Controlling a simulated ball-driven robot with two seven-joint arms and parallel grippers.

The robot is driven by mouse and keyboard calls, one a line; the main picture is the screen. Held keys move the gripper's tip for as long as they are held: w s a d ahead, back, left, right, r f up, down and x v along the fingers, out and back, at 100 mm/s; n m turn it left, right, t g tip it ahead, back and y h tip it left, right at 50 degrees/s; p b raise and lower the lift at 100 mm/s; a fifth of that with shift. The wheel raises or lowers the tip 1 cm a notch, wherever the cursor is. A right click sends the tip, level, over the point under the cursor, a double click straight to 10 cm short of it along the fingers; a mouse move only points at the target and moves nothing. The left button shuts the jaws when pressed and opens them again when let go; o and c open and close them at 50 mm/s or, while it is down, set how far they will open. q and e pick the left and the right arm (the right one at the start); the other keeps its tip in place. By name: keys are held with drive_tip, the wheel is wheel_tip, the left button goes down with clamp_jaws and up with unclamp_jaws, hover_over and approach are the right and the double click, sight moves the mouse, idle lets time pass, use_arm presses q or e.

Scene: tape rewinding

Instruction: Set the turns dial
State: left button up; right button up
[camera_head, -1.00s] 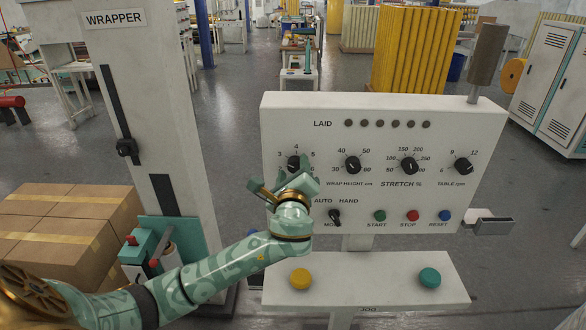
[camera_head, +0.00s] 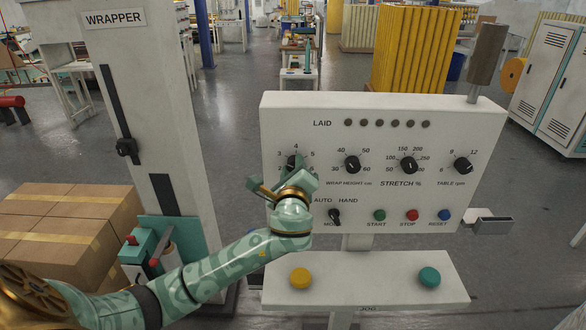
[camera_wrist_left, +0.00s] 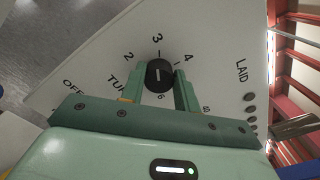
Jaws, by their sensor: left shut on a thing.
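The turns dial (camera_head: 292,161) is a black knob at the left of the white control panel (camera_head: 480,130), ringed by numbers. My left gripper (camera_head: 290,178) is in front of it and covers its lower part in the head view. In the left wrist view the dial (camera_wrist_left: 160,74) sits between the two green fingers of my left gripper (camera_wrist_left: 159,84), which is shut on it. Its white mark points roughly up toward the 3 in that view; the exact setting is hard to tell. My right gripper is not in view.
To the right are the wrap height dial (camera_head: 352,164), stretch dial (camera_head: 409,165) and table dial (camera_head: 463,166). The mode switch (camera_head: 335,216) is close to my left gripper. A yellow button (camera_head: 300,278) and teal button (camera_head: 429,277) stand on the lower shelf.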

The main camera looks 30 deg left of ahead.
use_arm(q)
drive_tip(key=n, duration=0.5)
drive_tip(key=shift+f, duration=0.25)
drive_tip(key=n+b, duration=0.1)
drive_tip(key=n, duration=0.5)
drive_tip(key=shift+f, duration=0.15)
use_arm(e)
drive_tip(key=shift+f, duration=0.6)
use_arm(q)
drive_tip(key=o, duration=1)
drive_tip(key=shift+a, duration=0.1)
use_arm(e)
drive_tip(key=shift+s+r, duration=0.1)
